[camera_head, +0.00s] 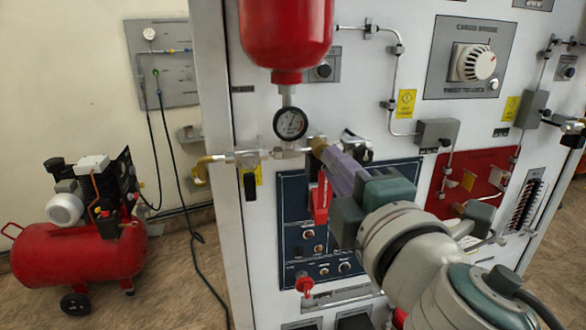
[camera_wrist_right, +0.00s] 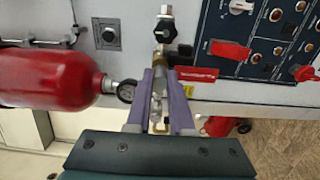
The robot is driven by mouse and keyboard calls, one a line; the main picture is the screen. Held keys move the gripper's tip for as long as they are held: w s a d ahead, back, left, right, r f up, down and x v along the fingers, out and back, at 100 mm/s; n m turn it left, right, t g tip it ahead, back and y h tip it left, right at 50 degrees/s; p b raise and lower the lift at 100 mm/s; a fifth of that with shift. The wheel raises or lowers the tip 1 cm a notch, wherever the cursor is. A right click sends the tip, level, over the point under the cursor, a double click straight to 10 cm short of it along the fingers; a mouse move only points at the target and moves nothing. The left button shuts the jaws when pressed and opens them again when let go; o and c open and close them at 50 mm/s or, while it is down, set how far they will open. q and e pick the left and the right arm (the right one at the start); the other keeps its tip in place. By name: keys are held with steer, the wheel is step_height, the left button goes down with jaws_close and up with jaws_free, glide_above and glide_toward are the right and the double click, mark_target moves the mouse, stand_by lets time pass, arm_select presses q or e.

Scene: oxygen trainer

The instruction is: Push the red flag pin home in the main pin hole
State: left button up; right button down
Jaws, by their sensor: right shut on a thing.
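My right gripper (camera_head: 325,152) reaches in from the lower right to the pipe line on the white panel. Its purple fingers, also in the right wrist view (camera_wrist_right: 161,76), are shut on the red flag pin. The pin's red flag (camera_wrist_right: 197,73) shows beside the fingertips in the wrist view and hangs below them in the head view (camera_head: 320,205). The pin's shaft is hidden between the fingers. A brass and steel fitting (camera_wrist_right: 160,57) lies just ahead of the fingertips. I cannot make out the main pin hole or how deep the pin sits. My left gripper is not in view.
A red cylinder (camera_head: 286,35) and a round gauge (camera_head: 290,123) are close above and left of the gripper. A dark blue control panel (camera_head: 294,212) with knobs is below. A red compressor (camera_head: 75,250) stands on the floor at left.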

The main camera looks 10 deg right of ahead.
steer(key=shift+w, duration=0.7)
steer(key=c, duration=0.7)
jaws_free()
